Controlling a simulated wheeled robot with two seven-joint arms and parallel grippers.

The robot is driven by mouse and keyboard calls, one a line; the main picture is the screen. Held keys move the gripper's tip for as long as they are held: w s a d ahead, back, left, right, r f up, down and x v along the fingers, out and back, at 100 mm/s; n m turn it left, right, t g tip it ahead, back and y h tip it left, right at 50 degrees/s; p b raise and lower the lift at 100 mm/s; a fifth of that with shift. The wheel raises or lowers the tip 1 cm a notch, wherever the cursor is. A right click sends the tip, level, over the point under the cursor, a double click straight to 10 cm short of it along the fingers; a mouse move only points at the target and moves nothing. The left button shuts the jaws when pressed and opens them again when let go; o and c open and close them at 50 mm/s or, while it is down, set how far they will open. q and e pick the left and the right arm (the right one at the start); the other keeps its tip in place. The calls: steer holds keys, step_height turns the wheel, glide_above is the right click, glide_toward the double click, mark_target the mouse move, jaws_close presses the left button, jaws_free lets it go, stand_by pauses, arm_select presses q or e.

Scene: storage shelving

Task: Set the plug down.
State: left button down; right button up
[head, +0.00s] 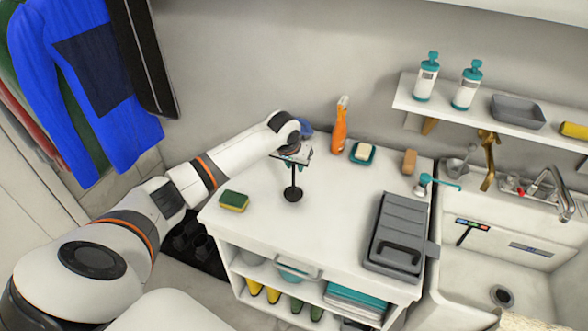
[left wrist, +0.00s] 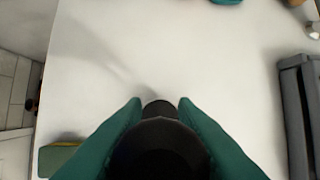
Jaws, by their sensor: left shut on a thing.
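The plug (head: 293,195) is black, with a round disc at the bottom and a thin upright stem. My left gripper (head: 294,163) is shut on the upper part of it, over the white counter top (head: 335,205). In the left wrist view the dark plug (left wrist: 160,135) sits between the two teal fingers of the left gripper (left wrist: 160,112). The disc hangs at or just above the counter; I cannot tell whether it touches. My right gripper is not in view.
A sponge (head: 234,201) lies left of the plug. A grey case (head: 397,235) lies to the right, before the sink (head: 493,262). An orange spray bottle (head: 339,128) and a soap dish (head: 363,154) stand behind. The counter around the plug is clear.

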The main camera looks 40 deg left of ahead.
mark_target(293, 178)
arm_select(q)
step_height(293, 178, down, 2)
steer(key=shift+f, duration=0.1)
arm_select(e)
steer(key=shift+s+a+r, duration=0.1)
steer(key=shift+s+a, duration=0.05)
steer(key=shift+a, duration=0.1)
arm_select(q)
steer(key=c, duration=1.2)
jaws_free()
steer(key=shift+f, duration=0.1)
steer(key=shift+o, duration=0.2)
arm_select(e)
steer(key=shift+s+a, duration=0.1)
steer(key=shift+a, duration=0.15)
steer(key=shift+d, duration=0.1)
